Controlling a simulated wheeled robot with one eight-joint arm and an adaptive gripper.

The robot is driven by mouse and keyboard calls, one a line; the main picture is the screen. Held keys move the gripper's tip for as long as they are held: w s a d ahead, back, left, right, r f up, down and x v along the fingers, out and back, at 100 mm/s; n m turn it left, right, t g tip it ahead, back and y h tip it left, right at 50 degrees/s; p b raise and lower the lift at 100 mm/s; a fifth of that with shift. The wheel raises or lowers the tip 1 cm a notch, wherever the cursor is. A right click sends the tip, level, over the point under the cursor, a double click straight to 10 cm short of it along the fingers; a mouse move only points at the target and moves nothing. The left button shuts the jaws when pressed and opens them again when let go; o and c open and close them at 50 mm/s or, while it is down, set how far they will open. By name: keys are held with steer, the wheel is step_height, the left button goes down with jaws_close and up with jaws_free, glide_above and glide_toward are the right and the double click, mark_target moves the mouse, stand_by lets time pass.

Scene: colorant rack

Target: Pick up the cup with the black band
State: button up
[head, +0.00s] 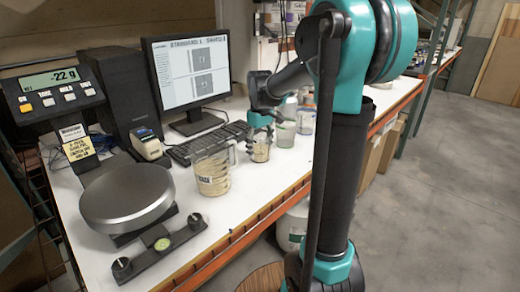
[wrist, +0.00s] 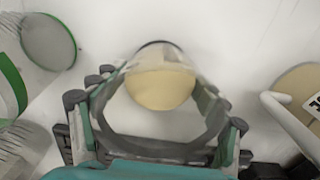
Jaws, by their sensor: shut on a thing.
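A clear cup (head: 261,152) with beige contents stands between the fingers of my gripper (head: 261,128) at the middle of the white bench. In the wrist view the cup (wrist: 162,88) is upright and seen from above, with a thin dark edge at its far side. The fingers of my gripper (wrist: 155,128) are around the cup on both sides and closed on it. The black band is mostly hidden by the fingers. I cannot tell whether the cup's base touches the bench.
A clear pitcher (head: 211,172) with beige contents stands close on the left; other cups (head: 285,133) stand just right. A keyboard (head: 205,142), monitor (head: 190,68) and label printer (head: 148,146) are behind. A round scale (head: 127,194) is at left. The bench front (head: 245,205) is clear.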

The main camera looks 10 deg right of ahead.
steer(key=shift+r, duration=0.15)
steer(key=shift+c, duration=0.9)
step_height(320, 180, up, 19)
steer(key=shift+f, duration=0.1)
steer(key=shift+c, duration=0.2)
steer(key=shift+r, duration=0.25)
steer(key=shift+r, duration=0.1)
